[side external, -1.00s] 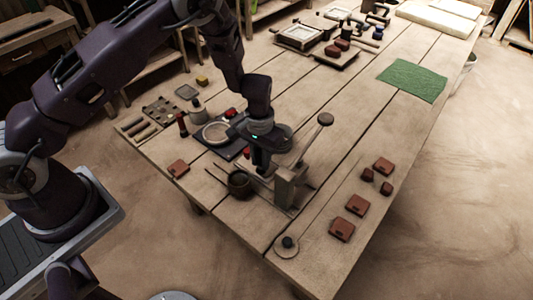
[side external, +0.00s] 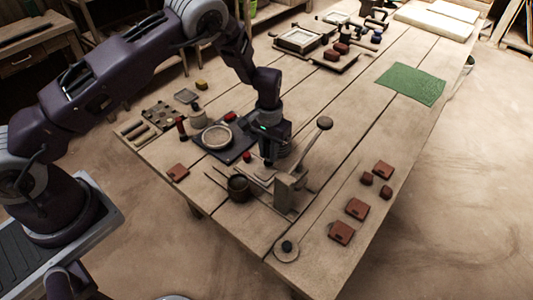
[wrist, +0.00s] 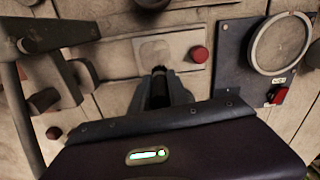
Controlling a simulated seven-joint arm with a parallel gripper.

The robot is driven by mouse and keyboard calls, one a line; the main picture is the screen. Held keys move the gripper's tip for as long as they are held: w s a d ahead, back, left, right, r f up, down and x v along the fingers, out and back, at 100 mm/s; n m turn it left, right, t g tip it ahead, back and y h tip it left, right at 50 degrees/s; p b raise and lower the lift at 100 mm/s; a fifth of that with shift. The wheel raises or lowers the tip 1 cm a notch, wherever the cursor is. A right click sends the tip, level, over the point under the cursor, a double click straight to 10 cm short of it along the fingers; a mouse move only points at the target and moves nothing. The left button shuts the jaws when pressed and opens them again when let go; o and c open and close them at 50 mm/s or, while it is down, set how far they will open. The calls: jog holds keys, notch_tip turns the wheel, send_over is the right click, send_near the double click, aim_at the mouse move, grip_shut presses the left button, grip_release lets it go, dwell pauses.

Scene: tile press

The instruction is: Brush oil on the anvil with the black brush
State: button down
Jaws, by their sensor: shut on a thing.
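My gripper (side external: 268,150) points down over the base of the tile press (side external: 290,188), just left of its upright post. It is shut on the black brush (wrist: 160,74), which shows as a dark upright shape between the fingers in the wrist view. The anvil (side external: 264,174) appears as a pale flat plate below the gripper. In the wrist view, the anvil (wrist: 168,47) lies just beyond the brush. The brush tip is partly hidden, and I cannot tell whether it touches the plate.
The press lever with its round knob (side external: 325,122) rises to the right. A dark pot (side external: 238,188) stands left of the press. A dark panel with a round dish (side external: 216,136) lies behind. Several red-brown tiles (side external: 357,207) lie at right. A green mat (side external: 412,82) lies farther back.

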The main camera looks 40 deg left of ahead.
jog(key=shift+s, duration=2.75)
jog(key=shift+s+r, duration=0.15)
jog(key=shift+r, duration=0.05)
notch_tip(320, 180, up, 6)
jog(key=shift+d, duration=0.15)
